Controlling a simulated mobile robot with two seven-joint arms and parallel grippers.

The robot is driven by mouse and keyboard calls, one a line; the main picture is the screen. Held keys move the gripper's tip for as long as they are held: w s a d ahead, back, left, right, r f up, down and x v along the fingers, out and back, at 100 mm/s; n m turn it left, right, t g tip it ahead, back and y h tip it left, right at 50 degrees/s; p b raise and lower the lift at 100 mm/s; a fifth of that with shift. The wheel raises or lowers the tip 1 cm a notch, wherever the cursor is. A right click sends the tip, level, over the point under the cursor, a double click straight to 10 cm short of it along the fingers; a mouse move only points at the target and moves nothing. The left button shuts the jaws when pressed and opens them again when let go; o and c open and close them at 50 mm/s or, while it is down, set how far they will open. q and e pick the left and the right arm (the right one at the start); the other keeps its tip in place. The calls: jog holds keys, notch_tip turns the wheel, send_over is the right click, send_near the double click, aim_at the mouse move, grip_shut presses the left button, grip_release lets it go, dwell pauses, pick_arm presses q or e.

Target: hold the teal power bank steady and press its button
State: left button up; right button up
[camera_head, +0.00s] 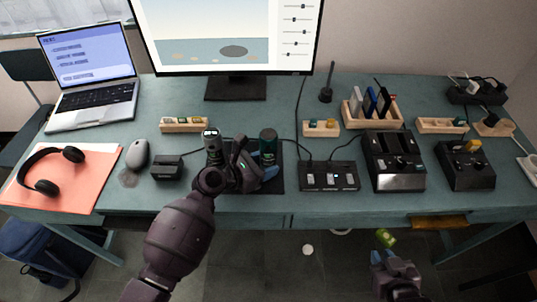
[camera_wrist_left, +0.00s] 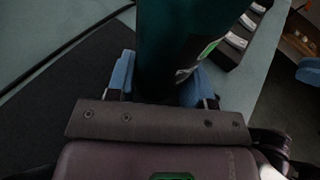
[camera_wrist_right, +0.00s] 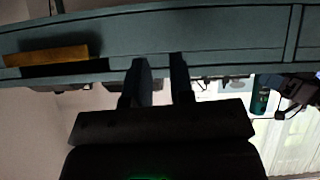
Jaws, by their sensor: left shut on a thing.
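The teal power bank (camera_head: 268,142) is a dark teal cylinder standing upright on a dark mat on the desk. My left gripper (camera_head: 262,172) is shut on its lower part from the front. In the left wrist view the power bank (camera_wrist_left: 185,35) sits between the blue fingers (camera_wrist_left: 160,85), with a green-and-pale mark on its side. I cannot make out its button. My right gripper (camera_wrist_right: 160,75) is empty, its fingers a little apart. In the head view it hangs low right (camera_head: 390,265), in front of the desk and away from the power bank.
A black switch box (camera_head: 329,176) and black docks (camera_head: 397,165) stand to the right. A mouse (camera_head: 137,154) and headphones (camera_head: 47,172) lie left. The desk's front edge lies between my right gripper and the desktop items.

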grip_shut()
dwell(1.2)
